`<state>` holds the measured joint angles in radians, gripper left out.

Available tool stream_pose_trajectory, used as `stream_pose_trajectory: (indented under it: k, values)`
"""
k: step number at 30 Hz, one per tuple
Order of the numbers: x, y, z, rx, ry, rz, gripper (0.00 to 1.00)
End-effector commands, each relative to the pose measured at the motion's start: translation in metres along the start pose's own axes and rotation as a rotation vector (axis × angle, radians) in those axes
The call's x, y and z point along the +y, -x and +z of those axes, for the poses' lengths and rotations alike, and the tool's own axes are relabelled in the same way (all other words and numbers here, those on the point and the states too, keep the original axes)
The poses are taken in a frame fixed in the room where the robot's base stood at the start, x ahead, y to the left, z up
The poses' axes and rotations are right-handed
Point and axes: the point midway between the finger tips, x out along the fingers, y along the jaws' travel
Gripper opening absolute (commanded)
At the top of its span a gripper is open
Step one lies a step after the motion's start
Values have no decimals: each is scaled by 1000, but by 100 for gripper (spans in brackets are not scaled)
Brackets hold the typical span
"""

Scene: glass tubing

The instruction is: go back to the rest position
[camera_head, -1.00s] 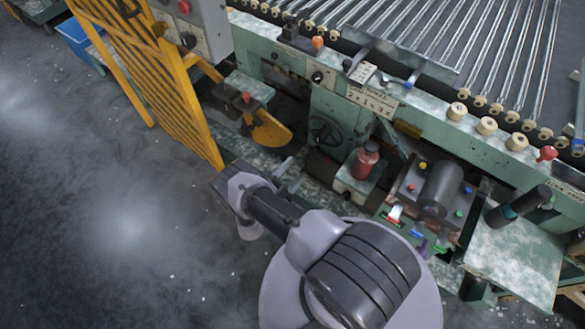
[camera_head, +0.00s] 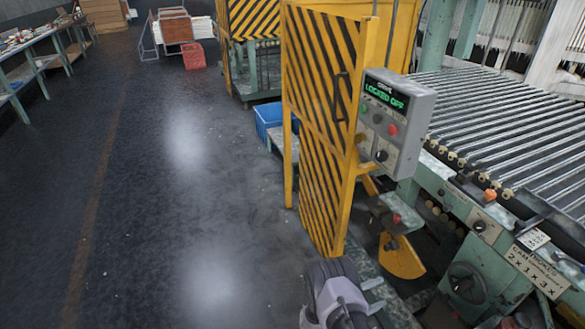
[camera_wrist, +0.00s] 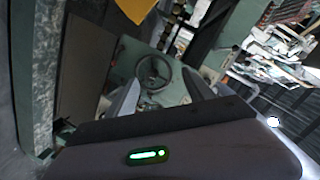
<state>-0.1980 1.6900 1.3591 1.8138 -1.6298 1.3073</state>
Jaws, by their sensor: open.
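My gripper (camera_wrist: 162,92) shows in the wrist view with its two grey fingers spread apart and nothing between them. Beyond the gap is a dark handwheel (camera_wrist: 154,72) on a green machine panel, apart from the fingers. In the head view, only part of my arm shows at the bottom edge, and the fingertips cannot be made out there. The same kind of handwheel (camera_head: 466,283) shows on the green machine at the lower right of the head view.
A yellow-and-black striped guard (camera_head: 322,190) stands close beyond my arm. A grey control box (camera_head: 395,120) on it reads "LOCKED OFF". The roller machine (camera_head: 500,125) fills the right. A blue bin (camera_head: 268,118) sits behind the guard. The floor (camera_head: 170,220) at left is clear.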

Motion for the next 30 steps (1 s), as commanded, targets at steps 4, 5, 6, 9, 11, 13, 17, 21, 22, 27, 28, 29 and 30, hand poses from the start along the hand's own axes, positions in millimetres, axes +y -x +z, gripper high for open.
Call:
stream_pose_trajectory:
  k: [4, 5, 6, 9, 11, 13, 17, 21, 22, 27, 28, 29, 30]
  values:
    - [-70, -1, 14, -128, -56, 37, 61]
    - [-86, 0, 17, -160, -65, 43, 61]
    - [-108, 2, 19, -206, -75, 52, 61]
    - [-174, 14, 20, -350, -92, 63, 61]
    - [-223, 27, 13, -462, -91, 60, 61]
    - [-285, 56, -6, -622, -64, 38, 61]
    - [-373, 135, -78, -928, 77, -59, 61]
    - [-388, 233, -188, -1179, 346, -205, 61]
    - [-380, 252, -212, -1218, 413, -234, 61]
    - [-295, 329, -324, -1341, 778, -337, 61]
    - [-279, 336, -337, -1350, 828, -343, 61]
    - [-265, 342, -348, -1356, 872, -346, 61]
    - [-248, 348, -360, -1362, 919, -348, 61]
